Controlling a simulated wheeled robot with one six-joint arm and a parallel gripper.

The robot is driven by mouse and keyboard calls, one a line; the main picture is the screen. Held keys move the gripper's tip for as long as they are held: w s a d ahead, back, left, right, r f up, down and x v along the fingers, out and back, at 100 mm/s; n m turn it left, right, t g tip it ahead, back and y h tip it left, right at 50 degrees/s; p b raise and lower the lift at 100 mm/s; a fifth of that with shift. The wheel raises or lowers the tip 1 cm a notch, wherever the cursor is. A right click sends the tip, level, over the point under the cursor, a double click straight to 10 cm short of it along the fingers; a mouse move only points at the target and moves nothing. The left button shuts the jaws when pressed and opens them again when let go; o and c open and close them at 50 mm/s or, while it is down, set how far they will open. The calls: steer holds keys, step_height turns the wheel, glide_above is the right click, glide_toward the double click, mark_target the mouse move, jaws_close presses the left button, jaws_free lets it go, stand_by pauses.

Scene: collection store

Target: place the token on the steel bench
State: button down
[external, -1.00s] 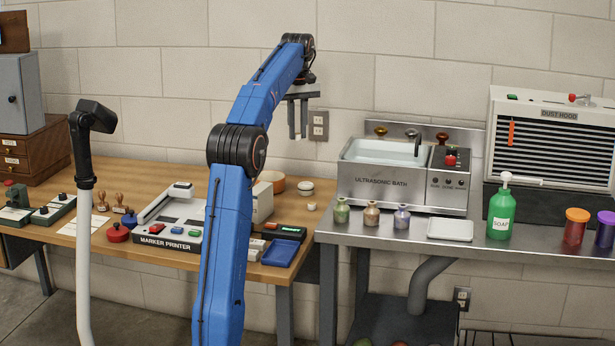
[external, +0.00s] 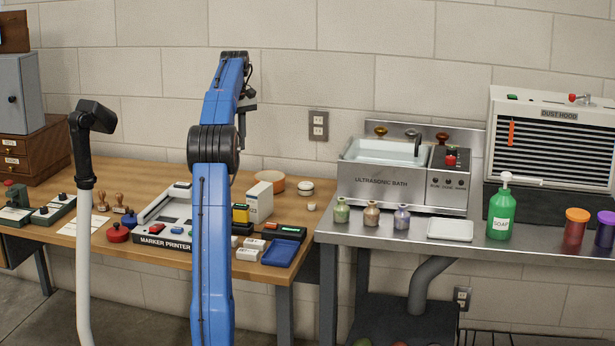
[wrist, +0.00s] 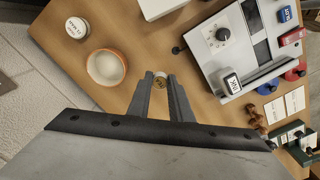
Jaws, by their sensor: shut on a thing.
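The token (wrist: 160,80) is a small round brownish piece with a pale edge, between my fingertips in the wrist view. My gripper (wrist: 161,82) is shut on it, above the wooden table. In the external view my gripper (external: 246,106) is partly hidden behind my arm, and the token cannot be made out there. The steel bench (external: 400,236) stands to the right of the wooden table, away from my gripper.
The wooden table (external: 160,168) holds a marker printer (external: 165,243), an orange-rimmed bowl (wrist: 106,68) and a blue tray (external: 281,253). The bench carries an ultrasonic bath (external: 380,185), three small vases (external: 371,214), a white tray (external: 450,230) and a soap bottle (external: 500,212). Some bare steel lies along its front.

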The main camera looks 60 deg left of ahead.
steer(key=shift+f, duration=0.1)
step_height(320, 180, down, 17)
steer(key=shift+f, duration=0.2)
stand_by(0.5)
steer(key=shift+f, duration=0.1)
steer(key=c, duration=2)
jaws_free()
steer(key=shift+f, duration=0.1)
steer(key=o, duration=0.4)
steer(key=shift+o, duration=0.4)
step_height(320, 180, up, 18)
steer(key=shift+s+f, duration=0.1)
steer(key=shift+f, duration=0.15)
